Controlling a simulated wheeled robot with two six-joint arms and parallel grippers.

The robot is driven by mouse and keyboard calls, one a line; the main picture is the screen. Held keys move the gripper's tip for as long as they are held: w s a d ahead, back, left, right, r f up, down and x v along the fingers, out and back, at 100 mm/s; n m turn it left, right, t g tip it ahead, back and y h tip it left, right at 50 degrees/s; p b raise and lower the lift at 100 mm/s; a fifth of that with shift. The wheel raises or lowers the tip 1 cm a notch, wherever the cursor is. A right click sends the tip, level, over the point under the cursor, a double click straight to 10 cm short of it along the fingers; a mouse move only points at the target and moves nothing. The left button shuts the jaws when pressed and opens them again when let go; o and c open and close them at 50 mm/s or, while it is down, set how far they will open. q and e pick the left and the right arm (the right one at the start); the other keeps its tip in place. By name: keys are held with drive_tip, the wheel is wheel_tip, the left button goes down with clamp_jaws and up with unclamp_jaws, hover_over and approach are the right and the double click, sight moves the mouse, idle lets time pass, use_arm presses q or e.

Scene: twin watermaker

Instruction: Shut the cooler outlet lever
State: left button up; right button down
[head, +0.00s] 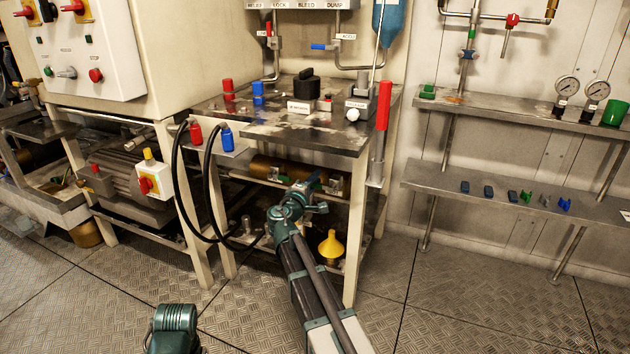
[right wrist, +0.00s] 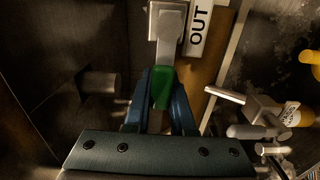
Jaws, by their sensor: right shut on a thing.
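The cooler outlet lever shows in the right wrist view as a grey metal arm with a green grip (right wrist: 161,88), beside a white label reading OUT (right wrist: 198,28). My right gripper (right wrist: 161,100) is shut on the green grip, one blue finger on each side. In the head view my right gripper (head: 308,184) reaches under the bench top, in front of the brass cooler cylinder (head: 272,168). The lever itself is hidden there by the gripper and wrist. My left gripper is not in view; only a part of my left arm shows at the bottom.
The metal bench top (head: 300,133) is close above the right gripper. A yellow funnel (head: 330,244) stands on the lower shelf. Black hoses (head: 178,190) loop at the left. A metal fitting (right wrist: 252,110) is right of the lever. The floor in front is clear.

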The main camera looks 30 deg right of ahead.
drive_tip(key=c, duration=0.8)
unclamp_jaws()
drive_tip(key=shift+o, duration=0.2)
drive_tip(key=v, duration=1.4)
